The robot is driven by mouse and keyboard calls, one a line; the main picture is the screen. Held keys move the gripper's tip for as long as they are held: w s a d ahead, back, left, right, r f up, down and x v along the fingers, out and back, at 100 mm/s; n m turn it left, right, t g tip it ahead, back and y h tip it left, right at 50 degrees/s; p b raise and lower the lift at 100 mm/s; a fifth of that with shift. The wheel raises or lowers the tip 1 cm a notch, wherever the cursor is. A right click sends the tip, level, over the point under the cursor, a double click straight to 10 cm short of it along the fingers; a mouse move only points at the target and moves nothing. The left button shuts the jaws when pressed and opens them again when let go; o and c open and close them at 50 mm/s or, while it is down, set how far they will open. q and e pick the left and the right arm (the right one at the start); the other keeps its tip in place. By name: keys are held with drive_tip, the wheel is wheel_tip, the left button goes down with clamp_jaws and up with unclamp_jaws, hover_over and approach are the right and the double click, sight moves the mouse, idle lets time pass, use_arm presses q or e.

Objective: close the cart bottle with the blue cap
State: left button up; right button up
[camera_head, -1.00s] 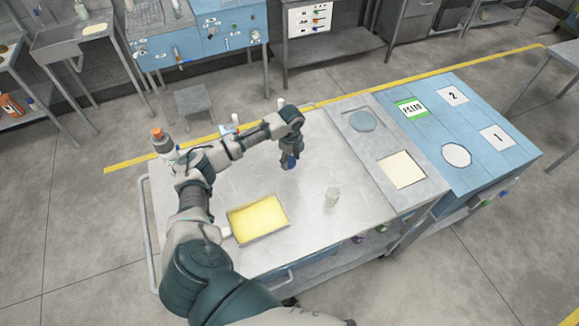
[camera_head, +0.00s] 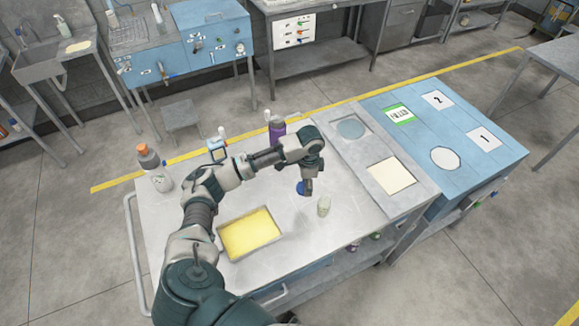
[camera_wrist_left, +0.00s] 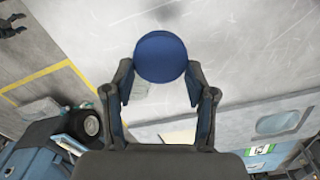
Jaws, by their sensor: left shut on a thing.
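My left gripper (camera_head: 304,191) is shut on the blue cap (camera_wrist_left: 161,57), which it holds between its fingertips over the steel cart top. In the left wrist view the cap's round face shows whole.
A yellow-filled tray (camera_head: 222,243) lies on the near left of the cart. A grey bottle with an orange cap (camera_head: 153,170) and a purple bottle (camera_head: 277,130) stand toward the back. Steel and blue panels (camera_head: 420,165) lie to the right.

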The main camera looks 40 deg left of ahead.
use_arm(q)
drive_tip(key=s+d+r+n, duration=0.1)
drive_tip(key=d+n, duration=0.4)
drive_tip(key=s+d+r+n+b, duration=0.1)
drive_tip(key=d+n, duration=0.3)
drive_tip(key=d, duration=0.2)
drive_tip(key=shift+s+r+n, duration=0.3)
drive_tip(key=shift+s+n, duration=0.1)
